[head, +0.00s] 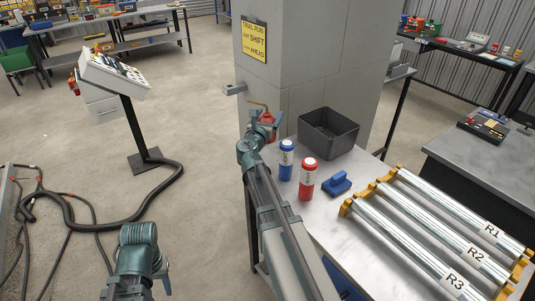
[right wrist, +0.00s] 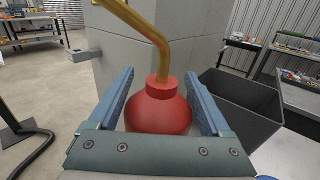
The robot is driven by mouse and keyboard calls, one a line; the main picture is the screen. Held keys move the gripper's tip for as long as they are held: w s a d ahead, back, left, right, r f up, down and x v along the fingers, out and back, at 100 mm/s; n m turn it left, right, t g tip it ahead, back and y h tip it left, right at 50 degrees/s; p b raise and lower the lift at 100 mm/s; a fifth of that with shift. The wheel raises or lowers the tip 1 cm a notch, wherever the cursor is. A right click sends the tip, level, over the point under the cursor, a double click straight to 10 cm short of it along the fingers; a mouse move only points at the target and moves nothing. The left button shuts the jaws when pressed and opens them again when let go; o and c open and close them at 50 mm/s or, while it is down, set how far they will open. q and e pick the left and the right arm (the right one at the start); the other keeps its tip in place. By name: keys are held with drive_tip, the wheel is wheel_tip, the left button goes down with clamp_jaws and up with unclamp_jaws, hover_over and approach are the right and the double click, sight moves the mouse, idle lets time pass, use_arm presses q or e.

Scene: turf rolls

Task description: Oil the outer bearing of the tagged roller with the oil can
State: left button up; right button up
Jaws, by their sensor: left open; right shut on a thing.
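The red oil can (head: 267,118) with its bent brass spout is held upright in my right gripper (head: 262,128), in front of the grey pillar. In the right wrist view its round red body (right wrist: 158,108) sits between the two blue fingers. Three shiny rollers, R1 (head: 450,208), R2 (head: 425,222) and R3 (head: 405,247), lie side by side on the table at the right, with yellow bearing brackets (head: 346,207) at their ends. I cannot make out a separate tag beyond the white labels. My left gripper (head: 163,279) is low at the bottom left, open and empty, partly hidden by its wrist.
On the metal table (head: 330,208) stand a blue bottle (head: 286,160), a red bottle (head: 307,178), a blue block (head: 337,184) and a dark open bin (head: 328,132). A yellow sign (head: 253,41) hangs on the pillar. A control stand (head: 115,76) with a floor cable is at left.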

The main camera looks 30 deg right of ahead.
drive_tip(key=shift+f+b, duration=2.1)
drive_tip(key=shift+f, duration=0.3)
wheel_tip(320, 180, down, 4)
drive_tip(key=b, duration=0.4)
drive_tip(key=shift+f, duration=0.25)
drive_tip(key=shift+b, duration=0.35)
drive_tip(key=shift+f, duration=0.2)
drive_tip(key=o, duration=1.5)
drive_tip(key=v, duration=1.4)
drive_tip(key=shift+s+d, duration=0.1)
drive_tip(key=shift+d, duration=0.1)
